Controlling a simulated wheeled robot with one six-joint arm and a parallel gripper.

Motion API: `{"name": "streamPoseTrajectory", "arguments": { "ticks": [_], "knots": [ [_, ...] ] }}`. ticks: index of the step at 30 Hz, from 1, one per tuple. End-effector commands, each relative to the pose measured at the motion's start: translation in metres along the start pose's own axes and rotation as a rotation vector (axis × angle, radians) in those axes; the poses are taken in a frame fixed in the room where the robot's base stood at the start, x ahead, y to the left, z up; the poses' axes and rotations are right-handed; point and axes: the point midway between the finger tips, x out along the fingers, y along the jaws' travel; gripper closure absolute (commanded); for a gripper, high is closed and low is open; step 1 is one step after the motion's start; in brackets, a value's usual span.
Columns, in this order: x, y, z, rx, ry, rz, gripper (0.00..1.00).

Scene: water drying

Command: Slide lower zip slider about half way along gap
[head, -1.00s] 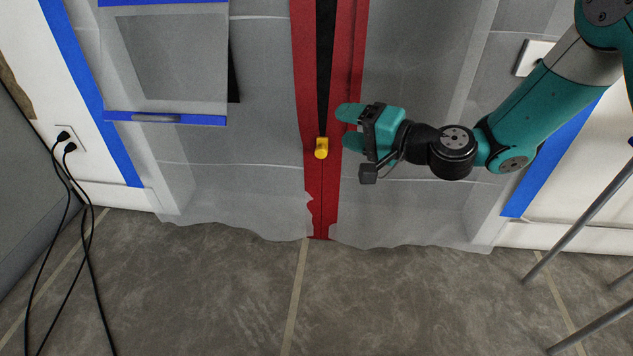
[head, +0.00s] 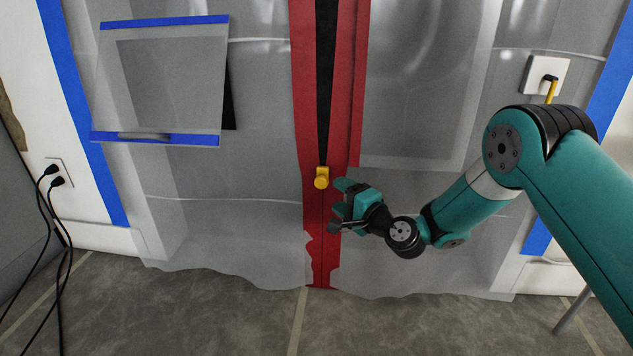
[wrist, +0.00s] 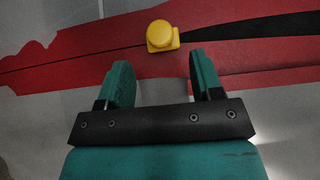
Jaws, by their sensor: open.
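The yellow zip slider (head: 321,178) sits at the lower end of the dark gap (head: 325,80) between the red zip strips (head: 354,90) on the plastic sheet. Below it the red strips meet. My gripper (head: 338,200) is just to the lower right of the slider in the head view, open and empty. In the wrist view the slider (wrist: 161,36) is just beyond the fingertips, roughly between them, and my open gripper (wrist: 160,75) does not touch it. The gap (wrist: 260,32) runs off to the right there.
A flap with blue tape (head: 165,85) hangs on the sheet at left. Black cables (head: 60,250) hang from a wall outlet at far left. A white wall plate (head: 545,78) is at right. The tiled floor (head: 200,310) lies below.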

Motion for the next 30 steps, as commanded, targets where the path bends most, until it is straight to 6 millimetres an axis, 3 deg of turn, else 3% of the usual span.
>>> {"name": "streamPoseTrajectory", "arguments": {
  "ticks": [6, 12, 18, 26, 27, 30],
  "knots": [
    [0.048, 0.003, 0.001, -0.003, -0.003, -0.004, 0.4],
    [0.081, 0.003, 0.001, -0.002, -0.002, -0.003, 0.4],
    [0.094, 0.001, 0.0, 0.001, 0.001, -0.001, 0.4],
    [0.096, 0.0, 0.0, 0.003, 0.001, 0.001, 0.4],
    [0.096, 0.0, 0.0, 0.003, 0.001, 0.001, 0.42],
    [0.096, 0.0, 0.0, 0.002, 0.001, 0.001, 0.65]
  ]
}}
